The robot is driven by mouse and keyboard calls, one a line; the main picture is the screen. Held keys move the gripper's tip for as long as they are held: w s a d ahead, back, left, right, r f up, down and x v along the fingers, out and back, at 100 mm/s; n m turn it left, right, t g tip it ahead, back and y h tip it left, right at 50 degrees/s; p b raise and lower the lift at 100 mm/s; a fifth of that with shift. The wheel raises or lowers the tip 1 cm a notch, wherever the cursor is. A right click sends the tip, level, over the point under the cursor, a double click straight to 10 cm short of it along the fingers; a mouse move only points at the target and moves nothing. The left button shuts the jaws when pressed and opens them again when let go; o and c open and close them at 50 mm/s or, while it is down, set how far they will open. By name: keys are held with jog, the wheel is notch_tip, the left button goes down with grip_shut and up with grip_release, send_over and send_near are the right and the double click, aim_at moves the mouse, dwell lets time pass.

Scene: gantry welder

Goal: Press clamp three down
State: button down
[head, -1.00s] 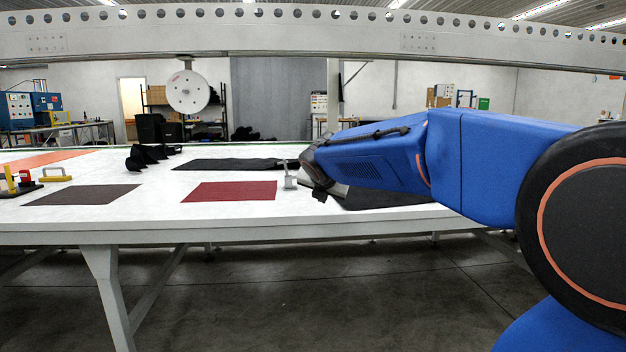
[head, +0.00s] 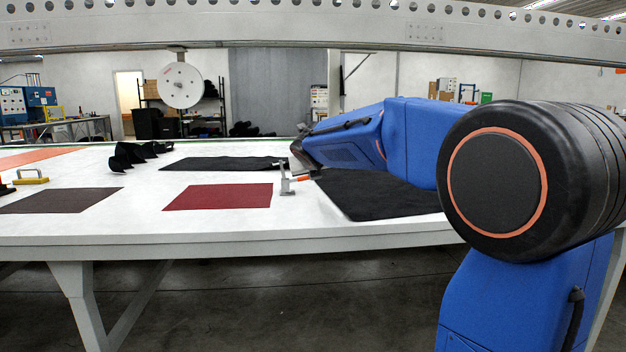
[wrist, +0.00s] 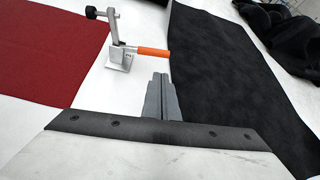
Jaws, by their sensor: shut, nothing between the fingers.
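A metal toggle clamp (head: 286,187) with an orange handle stands on the white table between the red sheet and a black sheet. In the wrist view the clamp (wrist: 119,57) has its post upright, a black rubber tip at upper left, and the orange handle pointing right, roughly level. A mark on its base is too small to read. My gripper (wrist: 160,78) is shut and empty, its tips just below the handle in the picture, apparently apart from it. In the head view the fingers are hidden at the arm's end, close behind the clamp.
The red sheet (head: 220,196) lies left of the clamp, a black sheet (head: 375,194) right, and another black sheet (head: 220,164) behind. A yellow-handled piece (head: 31,177) and black lumps (head: 135,154) stand farther left. A perforated beam (head: 300,27) spans above the table (head: 140,220).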

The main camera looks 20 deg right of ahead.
jog(key=x, duration=1)
